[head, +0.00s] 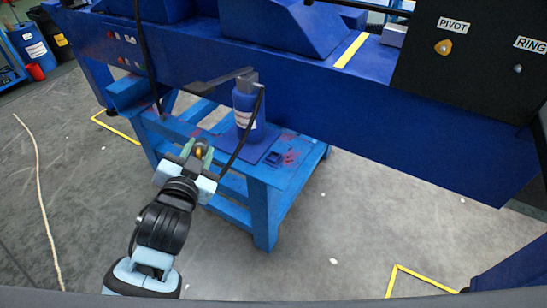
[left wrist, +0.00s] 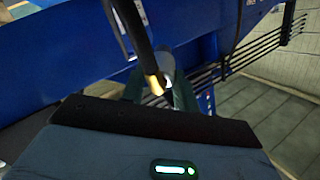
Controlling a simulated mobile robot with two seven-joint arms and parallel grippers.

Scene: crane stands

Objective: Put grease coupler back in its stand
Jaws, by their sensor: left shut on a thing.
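The grease coupler (head: 200,149) is a small brass-coloured end piece on a black hose (head: 246,137). My left gripper (head: 198,155) is shut on it, in front of the blue work stand. In the left wrist view the brass end (left wrist: 155,84) and dark hose show between the green fingers (left wrist: 157,92). The hose runs up to a blue grease pump (head: 244,109) with a grey head and lever. A small blue square holder (head: 274,158) sits on the stand top right of the pump; I cannot tell for sure that it is the coupler's stand. My right gripper is not in view.
The blue stand (head: 266,188) has an open frame and lower shelf. A large blue beam (head: 330,85) runs behind and above it. A black panel (head: 470,60) labelled PIVOT and RING hangs at the upper right. The grey floor in front is mostly clear.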

